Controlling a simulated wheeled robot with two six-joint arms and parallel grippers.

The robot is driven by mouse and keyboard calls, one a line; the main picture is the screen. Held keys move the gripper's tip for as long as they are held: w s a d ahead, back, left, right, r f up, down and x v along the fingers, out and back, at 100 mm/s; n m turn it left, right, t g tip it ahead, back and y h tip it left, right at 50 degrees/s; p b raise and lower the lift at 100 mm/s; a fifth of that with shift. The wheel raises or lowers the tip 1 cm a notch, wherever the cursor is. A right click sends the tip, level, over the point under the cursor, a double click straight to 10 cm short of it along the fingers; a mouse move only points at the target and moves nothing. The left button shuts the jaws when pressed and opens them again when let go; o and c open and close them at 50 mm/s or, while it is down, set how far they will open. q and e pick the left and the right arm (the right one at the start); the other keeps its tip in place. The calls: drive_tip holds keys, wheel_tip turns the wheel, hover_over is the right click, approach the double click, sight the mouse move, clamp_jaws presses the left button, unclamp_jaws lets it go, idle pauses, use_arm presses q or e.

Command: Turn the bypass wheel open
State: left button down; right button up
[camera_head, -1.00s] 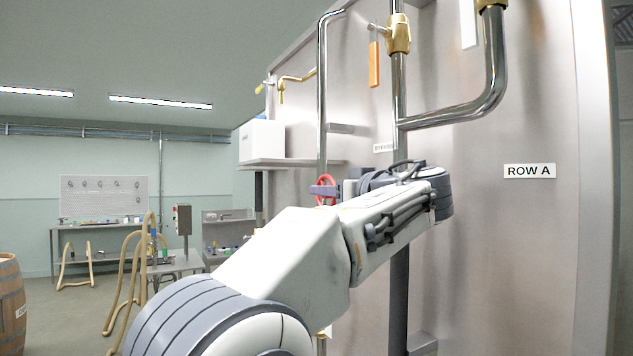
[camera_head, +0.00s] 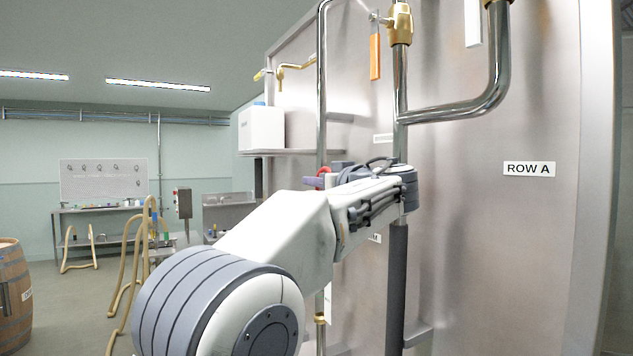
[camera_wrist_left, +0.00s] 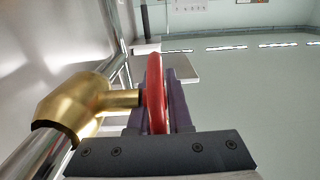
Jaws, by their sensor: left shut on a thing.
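The red bypass wheel (camera_wrist_left: 154,92) shows nearly edge-on in the left wrist view, on a brass valve body (camera_wrist_left: 72,106) set in a steel pipe. My left gripper (camera_wrist_left: 155,112) has a purple finger on either side of the wheel's rim and is shut on it. In the head view only a small red part of the wheel (camera_head: 324,171) shows, beside a purple finger of my left gripper (camera_head: 314,182). My forearm hides the rest of the wheel and the valve there. My right gripper is not in view.
A steel vat wall with a ROW A label (camera_head: 529,169) stands close on the right. Vertical pipes, a brass valve with an orange handle (camera_head: 375,57) and a shelf with a white box (camera_head: 261,128) are near the arm. A barrel (camera_head: 12,290) stands far left.

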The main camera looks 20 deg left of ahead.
use_arm(q)
drive_tip(key=shift+g+h+p, duration=0.7)
drive_tip(key=shift+p, duration=0.1)
drive_tip(key=shift+f, duration=0.15)
drive_tip(key=shift+f+g+h, duration=0.2)
drive_tip(key=shift+g+h, duration=0.1)
drive_tip(key=c, duration=0.8)
unclamp_jaws()
drive_tip(key=shift+c, duration=0.2)
drive_tip(key=b+v, duration=0.3)
drive_tip(key=v, duration=0.7)
drive_tip(key=shift+s+d, duration=0.15)
